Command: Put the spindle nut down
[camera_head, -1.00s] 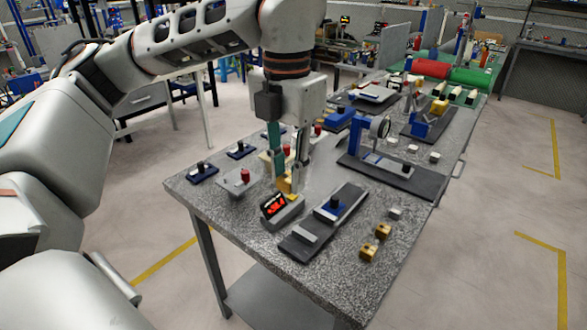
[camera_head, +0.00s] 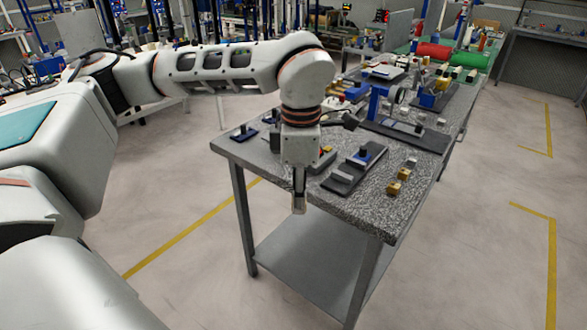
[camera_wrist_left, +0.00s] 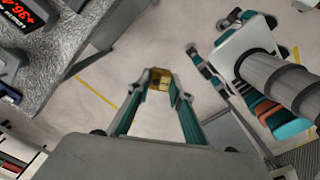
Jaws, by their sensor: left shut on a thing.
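The spindle nut, a small brass-coloured block with a dark hole (camera_wrist_left: 160,80), is between the fingertips of my left gripper (camera_wrist_left: 162,88) in the left wrist view. The gripper is shut on it. In the head view my left gripper (camera_head: 299,207) points down in front of the table's near edge, and the nut cannot be made out there. The wrist view shows bare floor beyond the nut, with the tabletop (camera_wrist_left: 75,50) off to the upper left. My right gripper is not in view.
Two other brass blocks, one nearer (camera_head: 393,188) and one farther (camera_head: 405,174), stand on the speckled table (camera_head: 365,212). A digital display (camera_wrist_left: 30,28) sits near the table edge. A lower shelf (camera_head: 310,260) is empty.

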